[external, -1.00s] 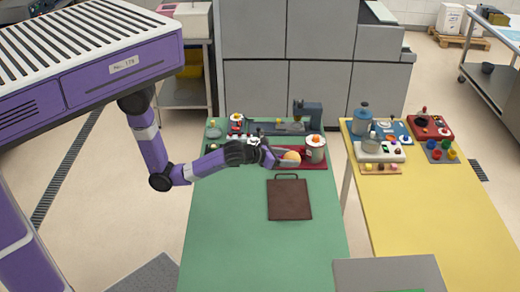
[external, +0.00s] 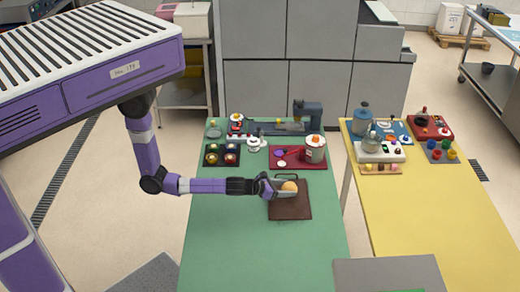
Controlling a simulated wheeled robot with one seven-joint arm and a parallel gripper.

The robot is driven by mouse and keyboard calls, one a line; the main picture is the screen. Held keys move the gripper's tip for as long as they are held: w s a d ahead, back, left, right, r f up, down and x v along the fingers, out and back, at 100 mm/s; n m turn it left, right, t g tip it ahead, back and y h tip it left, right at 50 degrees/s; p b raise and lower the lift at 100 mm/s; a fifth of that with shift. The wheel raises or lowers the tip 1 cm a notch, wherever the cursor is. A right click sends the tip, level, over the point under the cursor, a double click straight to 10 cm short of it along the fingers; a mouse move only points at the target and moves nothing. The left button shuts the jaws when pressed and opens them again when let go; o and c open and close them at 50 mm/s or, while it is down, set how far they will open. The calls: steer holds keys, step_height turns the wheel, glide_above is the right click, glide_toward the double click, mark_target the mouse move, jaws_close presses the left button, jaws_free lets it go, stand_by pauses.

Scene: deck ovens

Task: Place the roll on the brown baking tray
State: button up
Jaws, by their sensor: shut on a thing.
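The roll (external: 289,187) is a small orange-tan lump at the tip of my gripper (external: 284,189). My gripper is shut on the roll and reaches in from the left. The brown baking tray (external: 291,209) is a flat dark square with a handle at its far edge, lying on the green table. The roll and gripper are over the far part of the tray. I cannot tell whether the roll touches the tray.
The near green surface is clear. A yellow table (external: 440,215) stands right.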

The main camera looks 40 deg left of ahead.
steer(key=shift+f, duration=1.65)
steer(key=shift+f+b, duration=0.2)
steer(key=shift+b, duration=0.1)
steer(key=o, duration=1.3)
steer(key=shift+r, duration=0.25)
steer(key=v, duration=1.2)
steer(key=shift+f, duration=0.1)
